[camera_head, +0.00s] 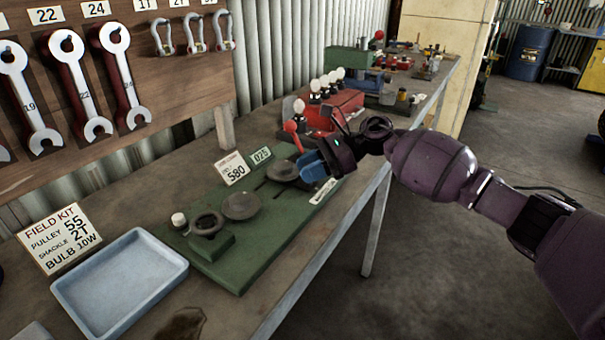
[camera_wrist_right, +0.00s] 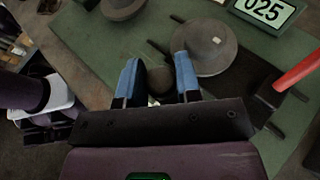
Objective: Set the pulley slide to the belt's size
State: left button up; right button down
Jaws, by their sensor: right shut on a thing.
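The green pulley board (camera_head: 238,267) lies on the bench. It carries a grey pulley disc (camera_head: 241,206) and a second disc (camera_head: 283,171), which also shows in the right wrist view (camera_wrist_right: 208,47), above a dark slot. A display (camera_head: 261,155) reads 025, also legible in the right wrist view (camera_wrist_right: 264,10). A card (camera_head: 231,169) beside it shows 580. My right gripper (camera_head: 315,168) is at the board's right end. Its blue fingers are shut on a dark rounded knob (camera_wrist_right: 160,80) beside the second disc. My left gripper is not in view.
A red-handled lever (camera_head: 293,131) rises just behind my right gripper. A blue tray (camera_head: 118,281) and a field kit card (camera_head: 60,238) stand to the left. Wrenches hang on the wall panel (camera_head: 165,85).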

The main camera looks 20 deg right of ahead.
jog(key=w+d+b, duration=0.1)
jog(key=w+d, duration=0.1)
jog(key=d, duration=0.1)
jog(key=shift+w+f+b, duration=0.25)
jog(key=shift+f+b, duration=0.1)
jog(key=shift+b, duration=0.05)
jog(key=shift+w+d+r, duration=0.15)
jog(key=shift+d, duration=0.1)
jog(key=shift+d+r, duration=0.1)
jog(key=shift+r, duration=0.25)
jog(key=c, duration=1.1)
grip_release()
jog(key=shift+o, duration=1.1)
jog(key=shift+w, duration=0.1)
jog(key=shift+o, duration=0.2)
jog(key=shift+f, duration=0.1)
